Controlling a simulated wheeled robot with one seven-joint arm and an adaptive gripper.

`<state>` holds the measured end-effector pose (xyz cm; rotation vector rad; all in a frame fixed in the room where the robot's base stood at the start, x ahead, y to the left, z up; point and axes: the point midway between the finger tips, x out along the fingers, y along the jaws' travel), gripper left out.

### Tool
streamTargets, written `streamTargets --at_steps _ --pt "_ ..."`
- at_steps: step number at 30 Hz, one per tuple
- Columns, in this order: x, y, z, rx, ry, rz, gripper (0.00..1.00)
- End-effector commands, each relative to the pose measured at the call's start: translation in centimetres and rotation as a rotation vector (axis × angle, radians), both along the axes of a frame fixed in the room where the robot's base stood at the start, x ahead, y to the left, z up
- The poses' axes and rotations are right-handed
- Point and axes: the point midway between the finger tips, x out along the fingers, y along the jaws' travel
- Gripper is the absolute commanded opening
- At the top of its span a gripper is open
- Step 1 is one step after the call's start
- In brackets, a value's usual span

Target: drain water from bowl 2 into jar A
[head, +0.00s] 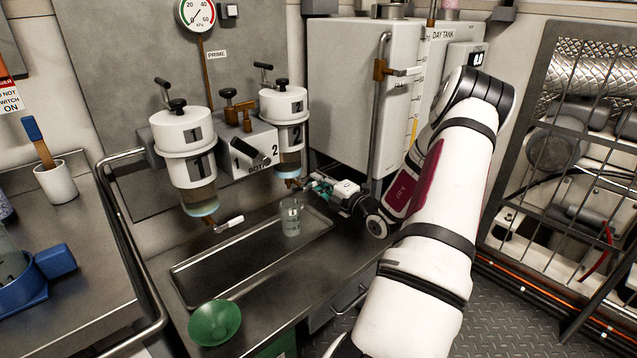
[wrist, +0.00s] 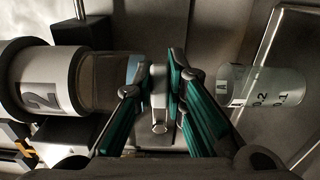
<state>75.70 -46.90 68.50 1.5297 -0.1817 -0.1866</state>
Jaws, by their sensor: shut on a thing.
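Bowl 2 (head: 290,157) hangs under the white housing marked 2, with amber liquid and a thin bluish layer at its bottom. In the wrist view, bowl 2 (wrist: 105,72) lies at the left. Its brass drain valve (head: 292,183) sits below it. My gripper (head: 317,188), with teal fingers, reaches in from the right. In the wrist view, my gripper (wrist: 159,85) is shut on the pale drain lever (wrist: 158,100). Jar A (head: 291,220), clear with markings, stands upright in the tray below bowl 2; it also shows in the wrist view (wrist: 262,88). Its fill is unclear.
Bowl 1 (head: 202,203) hangs at the left, its drain lever (head: 230,223) pointing right. A long metal tray (head: 215,273) lies below. The day tank (head: 345,90) stands close behind my gripper.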

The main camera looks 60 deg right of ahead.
Motion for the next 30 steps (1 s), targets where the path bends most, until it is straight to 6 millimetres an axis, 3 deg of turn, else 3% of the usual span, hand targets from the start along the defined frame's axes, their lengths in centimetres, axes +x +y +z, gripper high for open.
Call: streamTargets --at_steps 8,30 --pt "0.0 0.1 0.9 -0.154 0.040 0.001 0.00" --pt "0.4 1.8 3.6 -0.831 0.202 0.001 0.00"
